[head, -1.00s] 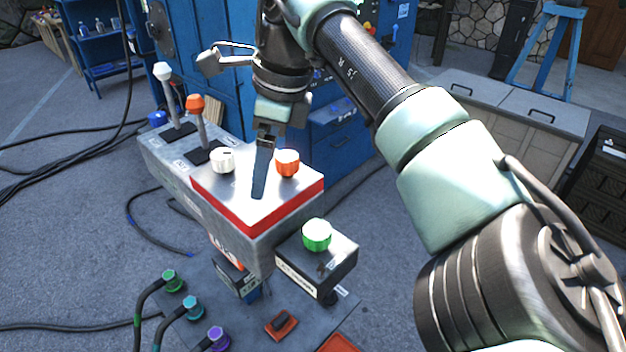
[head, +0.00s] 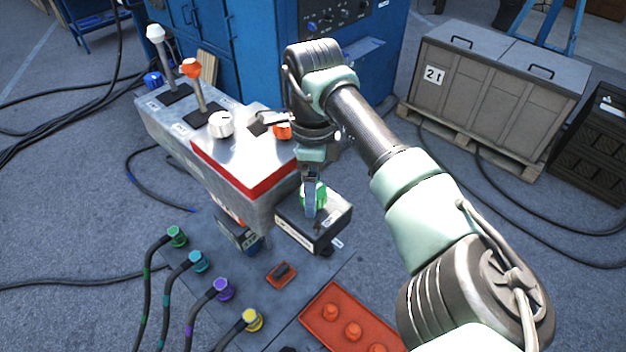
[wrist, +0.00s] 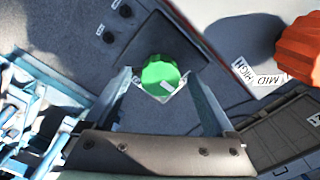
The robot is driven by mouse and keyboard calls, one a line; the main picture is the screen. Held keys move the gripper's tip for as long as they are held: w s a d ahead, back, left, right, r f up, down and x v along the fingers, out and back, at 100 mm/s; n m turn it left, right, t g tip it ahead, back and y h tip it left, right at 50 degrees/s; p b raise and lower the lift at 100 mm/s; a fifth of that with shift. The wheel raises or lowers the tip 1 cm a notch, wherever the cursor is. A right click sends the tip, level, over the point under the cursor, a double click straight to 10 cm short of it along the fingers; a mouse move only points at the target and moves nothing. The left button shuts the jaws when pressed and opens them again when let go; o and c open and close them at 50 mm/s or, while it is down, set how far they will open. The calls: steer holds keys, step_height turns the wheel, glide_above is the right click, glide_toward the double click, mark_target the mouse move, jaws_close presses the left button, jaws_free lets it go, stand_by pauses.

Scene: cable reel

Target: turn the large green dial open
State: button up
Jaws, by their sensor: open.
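The large green dial (head: 321,190) sits on top of a small grey box (head: 313,225) at the front right of the console. In the head view my gripper (head: 311,205) points down over the dial and hides part of it. In the wrist view the green dial (wrist: 160,74) shows between the two open fingers of my gripper (wrist: 168,95), near their tips. A pale mark shows on the dial's edge. I cannot tell whether the fingers touch it.
The red-edged console (head: 250,165) carries a white knob (head: 220,125), an orange knob (head: 282,131) and two levers behind the dial. Several coloured cable plugs (head: 222,290) and a red tray (head: 350,325) lie in front. A grey crate (head: 490,90) stands at right.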

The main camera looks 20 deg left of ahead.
steer(key=shift+f, duration=0.35)
steer(key=c, duration=1.4)
